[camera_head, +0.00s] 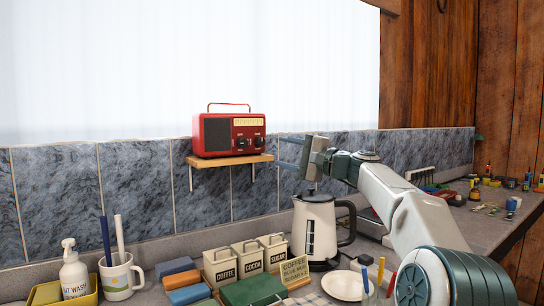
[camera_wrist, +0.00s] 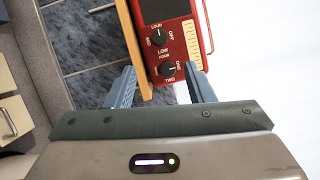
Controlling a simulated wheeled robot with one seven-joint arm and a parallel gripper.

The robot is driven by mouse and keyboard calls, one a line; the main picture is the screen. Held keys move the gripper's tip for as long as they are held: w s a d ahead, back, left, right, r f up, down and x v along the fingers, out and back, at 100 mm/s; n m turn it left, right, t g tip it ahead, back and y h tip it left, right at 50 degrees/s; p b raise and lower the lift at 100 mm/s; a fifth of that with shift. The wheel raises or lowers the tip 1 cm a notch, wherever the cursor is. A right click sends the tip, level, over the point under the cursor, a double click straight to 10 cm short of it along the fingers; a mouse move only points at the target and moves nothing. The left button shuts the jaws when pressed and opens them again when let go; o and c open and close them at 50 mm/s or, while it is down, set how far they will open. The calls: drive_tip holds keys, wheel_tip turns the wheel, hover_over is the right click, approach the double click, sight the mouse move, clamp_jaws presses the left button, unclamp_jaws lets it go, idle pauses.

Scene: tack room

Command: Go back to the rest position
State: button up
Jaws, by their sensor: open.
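My gripper (camera_head: 288,153) is raised above the counter in the head view, just right of a red radio (camera_head: 228,134) on a small wooden wall shelf (camera_head: 231,160). Its fingers point left toward the radio and shelf end. In the wrist view my gripper (camera_wrist: 162,88) has its two fingers apart, with nothing held between them. The radio's knob panel (camera_wrist: 170,45) and the shelf edge (camera_wrist: 134,45) lie beyond the fingertips. I cannot tell whether a finger touches the radio.
A cream kettle (camera_head: 314,228) stands below my gripper. Canisters (camera_head: 246,258), a mug (camera_head: 118,275), a soap bottle (camera_head: 72,272) and a white plate (camera_head: 345,285) crowd the front counter. Small items cover the right counter (camera_head: 480,232). The tiled wall (camera_head: 135,185) is close behind.

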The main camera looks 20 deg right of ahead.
drive_tip(key=shift+s+d+f, duration=0.1)
drive_tip(key=shift+s+d, duration=0.25)
drive_tip(key=shift+s, duration=0.1)
drive_tip(key=s+a+f+n+g+h+p, duration=0.2)
drive_tip(key=s+a+f+g, duration=0.15)
drive_tip(key=a+f, duration=0.4)
drive_tip(key=s+a+f+n+g+h+p, duration=0.25)
drive_tip(key=s+a+f, duration=0.25)
drive_tip(key=a+f, duration=0.25)
drive_tip(key=s+d+f+n+g+h+p, duration=0.1)
drive_tip(key=s+f+n+g+h, duration=0.1)
drive_tip(key=s+f, duration=0.3)
drive_tip(key=s+d+f+n+g+h+p, duration=0.2)
drive_tip(key=s+f, duration=0.3)
drive_tip(key=s, duration=0.9)
drive_tip(key=s+d+f+n+g+h+p, duration=0.1)
drive_tip(key=s+d+f+n+g+h, duration=0.1)
drive_tip(key=s, duration=0.8)
wheel_tip(320, 180, down, 3)
drive_tip(key=shift+f+n+h, duration=0.15)
drive_tip(key=shift+n+h, duration=0.3)
drive_tip(key=shift+h, duration=0.5)
